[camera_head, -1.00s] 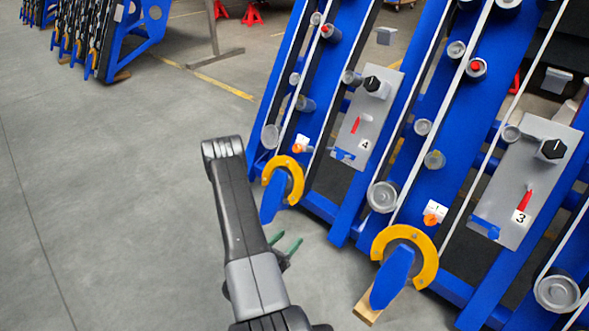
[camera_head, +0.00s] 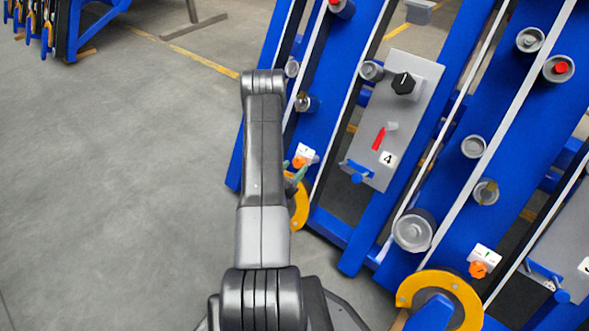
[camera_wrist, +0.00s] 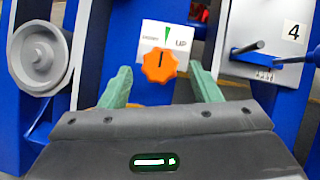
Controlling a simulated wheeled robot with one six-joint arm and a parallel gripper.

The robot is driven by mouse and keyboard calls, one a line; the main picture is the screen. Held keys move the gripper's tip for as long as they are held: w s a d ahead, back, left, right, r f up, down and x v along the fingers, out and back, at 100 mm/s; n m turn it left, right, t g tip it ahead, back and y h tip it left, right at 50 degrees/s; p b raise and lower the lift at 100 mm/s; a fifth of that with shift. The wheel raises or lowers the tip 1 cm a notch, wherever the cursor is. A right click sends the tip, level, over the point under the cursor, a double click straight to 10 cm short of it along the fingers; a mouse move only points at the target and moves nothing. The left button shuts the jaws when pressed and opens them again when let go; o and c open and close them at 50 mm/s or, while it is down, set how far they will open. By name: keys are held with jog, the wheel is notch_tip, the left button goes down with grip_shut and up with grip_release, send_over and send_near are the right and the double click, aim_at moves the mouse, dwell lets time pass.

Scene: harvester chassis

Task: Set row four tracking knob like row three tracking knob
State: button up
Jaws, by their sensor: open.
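A row four orange knob (camera_wrist: 160,66) sits below a white label (camera_wrist: 168,38) with a green wedge and "UP" at its right; its dark mark points roughly up. It also shows in the head view (camera_head: 299,162). My gripper (camera_wrist: 160,70) is open, its green fingers on either side of the knob, with contact unclear. In the head view my arm partly hides my gripper (camera_head: 296,173). A black knob (camera_head: 404,83) is on the row four panel. Row three's orange knob (camera_head: 479,269) shows at lower right, its setting too small to read.
The grey panel marked 4 (camera_head: 388,120) carries a red lever (camera_head: 379,138) and a blue handle (camera_head: 359,172). A grey roller (camera_wrist: 40,58) is left of the knob. A yellow ring (camera_head: 300,206) is below it. Open floor (camera_head: 120,200) lies left.

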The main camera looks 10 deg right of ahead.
jog(key=shift+w+d, duration=0.45)
jog(key=shift+w, duration=0.05)
jog(key=c, duration=1)
jog(key=shift+m+b, duration=0.3)
jog(key=shift+b, duration=0.05)
jog(key=shift+w+a+f+m+g+h+b, duration=0.1)
jog(key=shift+m+g+h+b, duration=0.25)
jog(key=shift+m, duration=0.25)
jog(key=shift+a+m+g+h+b, duration=0.1)
jog(key=shift+m+g+h+b, duration=0.25)
jog(key=shift+m, duration=0.25)
jog(key=shift+w+m+g+h+b, duration=0.1)
jog(key=shift+m+g+h+b, duration=0.4)
jog(key=shift+m, duration=0.7)
jog(key=shift+w+m+g+h+b, duration=0.1)
jog(key=shift+m+g+h+b, duration=0.2)
jog(key=shift+m+g, duration=0.65)
jog(key=shift+m+t, duration=0.25)
jog(key=shift+m, duration=0.1)
